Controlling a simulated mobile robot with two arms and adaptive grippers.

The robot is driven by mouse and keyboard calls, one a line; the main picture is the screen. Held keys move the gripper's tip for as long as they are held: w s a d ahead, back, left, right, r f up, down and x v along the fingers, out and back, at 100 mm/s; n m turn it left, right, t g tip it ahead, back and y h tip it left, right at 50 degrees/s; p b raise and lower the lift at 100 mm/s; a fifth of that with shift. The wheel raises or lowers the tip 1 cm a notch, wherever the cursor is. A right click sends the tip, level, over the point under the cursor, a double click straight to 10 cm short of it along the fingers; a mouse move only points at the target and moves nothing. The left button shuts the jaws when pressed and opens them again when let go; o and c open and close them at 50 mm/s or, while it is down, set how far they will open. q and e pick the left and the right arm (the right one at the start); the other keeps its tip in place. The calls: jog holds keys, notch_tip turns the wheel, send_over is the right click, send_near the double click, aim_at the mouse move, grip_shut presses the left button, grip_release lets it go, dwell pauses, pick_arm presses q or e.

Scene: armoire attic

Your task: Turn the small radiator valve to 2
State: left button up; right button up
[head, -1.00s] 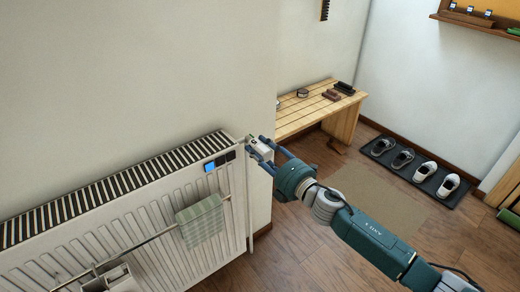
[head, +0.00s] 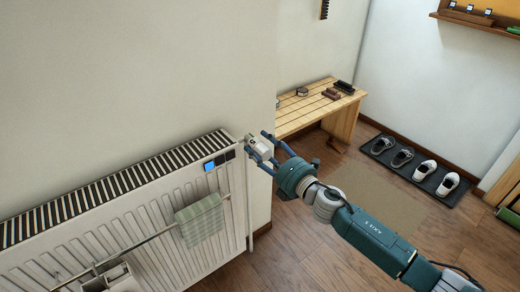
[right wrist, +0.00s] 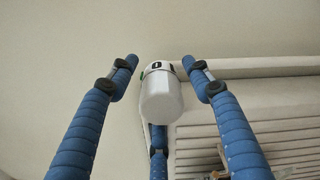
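The small radiator valve (head: 259,147) is a white knob at the right upper end of the white radiator (head: 150,222). In the right wrist view the valve (right wrist: 160,100) is a white cylinder with dark marks, apparently "0" and "I", on its far band and a small green spot at its left. My right gripper (right wrist: 159,63) is open, with blue fingers on both sides of the valve and a third behind and below it. Gaps show between the two side fingers and the knob. In the head view the right gripper (head: 257,142) reaches the valve from the right. My left gripper is not in view.
A green checked towel (head: 201,220) hangs on the radiator's rail, and a small blue display (head: 209,167) sits on its upper corner. A wooden bench (head: 318,105) stands behind. Shoes on a dark mat (head: 417,168) lie at the right, beyond open floor.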

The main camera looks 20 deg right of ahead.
jog(key=shift+a, duration=0.1)
jog(key=shift+s, duration=0.15)
jog(key=shift+s+f, duration=0.1)
jog(key=shift+s, duration=0.2)
jog(key=v, duration=1.1)
jog(key=shift+d, duration=0.3)
